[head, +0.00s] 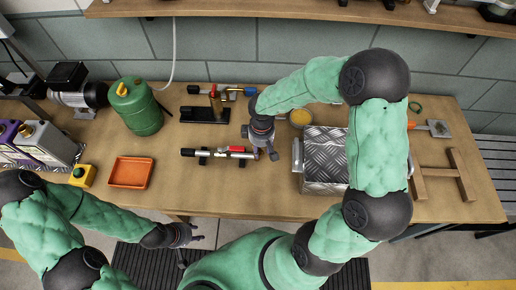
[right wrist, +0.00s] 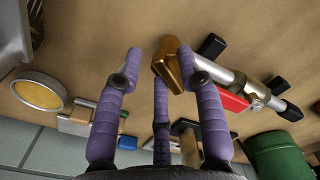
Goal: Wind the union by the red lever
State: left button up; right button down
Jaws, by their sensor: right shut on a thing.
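A pipe assembly (head: 215,153) with a red lever (head: 237,149) lies on the bench at the middle. In the right wrist view the red lever (right wrist: 232,101) lies along the silver pipe (right wrist: 215,70), and a brass union (right wrist: 170,66) sits at the pipe's end. My right gripper (head: 266,154) is at the right end of the pipe. Its purple fingers (right wrist: 160,70) are around the brass union, which partly shows between them. In the head view the gripper hides the union. My left gripper (head: 190,235) is empty, fingers spread, in front of the bench edge.
A second pipe fitting (head: 225,92) and a black stand (head: 205,114) lie behind. A green can (head: 136,108) and orange tray (head: 131,172) stand left. A metal box (head: 322,178) is close on the right, with a yellow-topped round container (head: 300,118) behind it.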

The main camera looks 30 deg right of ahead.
jog(key=shift+s+a+f, duration=0.2)
jog(key=shift+s+f, duration=0.1)
jog(key=shift+m+b, duration=0.4)
jog(key=shift+m, duration=0.7)
jog(key=shift+a+m+b, duration=0.1)
jog(key=shift+m+b, duration=0.25)
jog(key=shift+m, duration=0.25)
